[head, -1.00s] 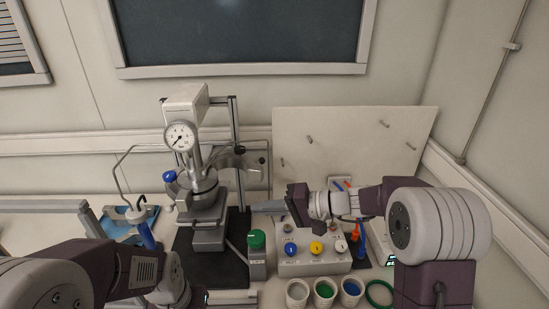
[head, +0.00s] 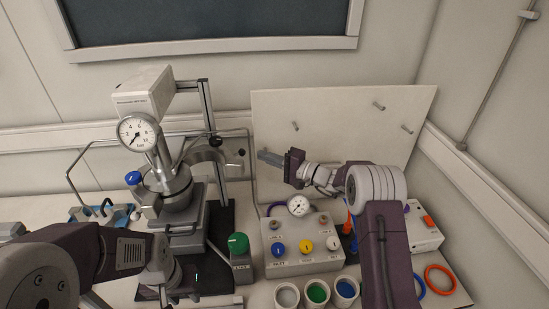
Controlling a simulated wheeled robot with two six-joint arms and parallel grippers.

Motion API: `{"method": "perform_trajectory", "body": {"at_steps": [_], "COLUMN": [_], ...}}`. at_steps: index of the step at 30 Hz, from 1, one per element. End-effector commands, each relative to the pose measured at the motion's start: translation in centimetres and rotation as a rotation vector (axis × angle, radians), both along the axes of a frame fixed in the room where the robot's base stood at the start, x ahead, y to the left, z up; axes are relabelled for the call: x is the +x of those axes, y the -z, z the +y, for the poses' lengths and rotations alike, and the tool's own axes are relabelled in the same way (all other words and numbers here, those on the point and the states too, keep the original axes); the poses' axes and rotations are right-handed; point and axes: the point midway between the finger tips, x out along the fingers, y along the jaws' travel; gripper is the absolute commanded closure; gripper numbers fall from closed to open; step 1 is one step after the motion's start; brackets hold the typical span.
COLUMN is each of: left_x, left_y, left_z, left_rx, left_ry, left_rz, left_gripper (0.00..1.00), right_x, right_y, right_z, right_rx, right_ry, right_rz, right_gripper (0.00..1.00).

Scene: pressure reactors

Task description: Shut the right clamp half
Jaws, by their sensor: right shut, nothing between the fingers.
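The pressure reactor (head: 172,189) stands left of centre in the head view, with a round dial gauge (head: 137,132) above it. The right clamp half (head: 213,153), a curved grey metal piece, sticks out to the right of the reactor head, swung away from it. My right gripper (head: 268,158) is shut and empty, pointing left, a short gap to the right of the clamp half in the picture. My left gripper (head: 170,287) is low in front of the reactor's base; its fingers are not clear.
A control box (head: 302,257) with coloured knobs and a small gauge stands right of the reactor. Several cups are in front, and rings (head: 440,280) lie at right. A pegged panel (head: 345,115) stands behind my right gripper.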

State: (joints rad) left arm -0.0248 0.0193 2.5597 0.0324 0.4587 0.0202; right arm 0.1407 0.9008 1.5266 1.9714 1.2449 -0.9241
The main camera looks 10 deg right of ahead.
Motion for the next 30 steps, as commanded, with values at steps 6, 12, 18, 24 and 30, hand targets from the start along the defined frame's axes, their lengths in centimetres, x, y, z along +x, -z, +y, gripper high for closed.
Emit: {"method": "perform_trajectory", "body": {"at_steps": [6, 12, 18, 24, 30], "left_x": [0.0, 0.0, 0.0, 0.0, 0.0], "left_y": [-1.8, -3.1, -3.3, -3.3, -2.8], "left_z": [0.0, 0.0, 0.0, 0.0, 0.0], "left_rx": [0.0, 0.0, 0.0, 0.0, 0.0], "left_ry": [0.0, 0.0, 0.0, 0.0, 0.0], "left_rz": [0.0, 0.0, 0.0, 0.0, 0.0], "left_gripper": [0.64, 0.64, 0.64, 0.64, 0.64], "right_x": [2.3, -0.6, -1.5, -1.5, -1.5], "right_y": [-0.3, -0.3, 0.0, 0.0, 0.2], "right_z": [3.4, 4.1, 4.3, 4.3, 4.6], "right_rx": [0.001, 0.001, 0.0, 0.0, -0.001], "right_ry": [-0.003, -0.002, 0.0, 0.0, -0.001], "right_rz": [0.001, 0.004, 0.001, 0.0, -0.001], "right_gripper": [1.0, 1.0, 1.0, 1.0, 1.0]}}
